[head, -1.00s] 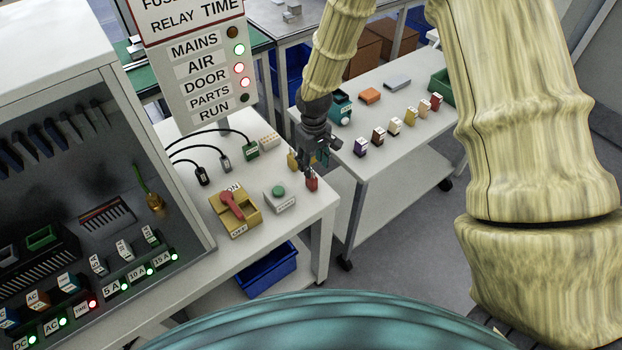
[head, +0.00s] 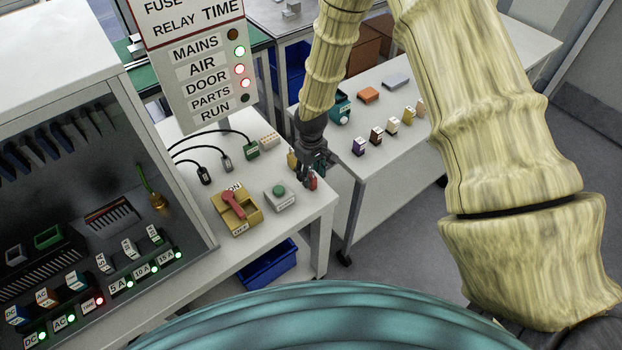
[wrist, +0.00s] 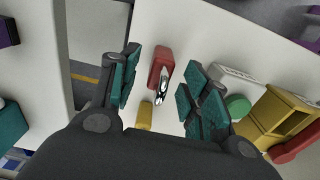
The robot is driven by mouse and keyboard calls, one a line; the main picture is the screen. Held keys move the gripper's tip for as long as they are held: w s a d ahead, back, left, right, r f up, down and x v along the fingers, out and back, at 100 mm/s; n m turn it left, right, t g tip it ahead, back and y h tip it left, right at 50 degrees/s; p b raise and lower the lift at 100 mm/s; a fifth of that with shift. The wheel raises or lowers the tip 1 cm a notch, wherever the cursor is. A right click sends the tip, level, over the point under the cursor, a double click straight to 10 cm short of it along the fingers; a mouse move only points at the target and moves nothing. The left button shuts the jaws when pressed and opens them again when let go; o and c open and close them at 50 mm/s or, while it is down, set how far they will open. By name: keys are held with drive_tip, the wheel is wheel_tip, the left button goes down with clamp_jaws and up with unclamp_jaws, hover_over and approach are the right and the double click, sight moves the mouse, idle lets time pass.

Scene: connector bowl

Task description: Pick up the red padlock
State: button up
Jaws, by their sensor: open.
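The red padlock (wrist: 162,68) lies on the white table between my gripper's open fingers in the wrist view, with its metal shackle toward the palm. In the head view the red padlock (head: 313,183) shows small at the table's right end, partly covered by the fingers. My gripper (head: 313,178) is above it, pointing down; in the wrist view its teal finger pads (wrist: 155,90) stand apart on both sides of the padlock, with gaps. Whether the fingertips reach down to its height I cannot tell.
A yellow piece (wrist: 145,115) lies close to the padlock. A green-button box (head: 280,197) and a yellow base with a red switch handle (head: 235,208) stand to the left. The table's edge is close by. A second white table (head: 400,150) holds several small blocks.

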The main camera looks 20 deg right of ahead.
clamp_jaws()
drive_tip(key=shift+r, duration=0.1)
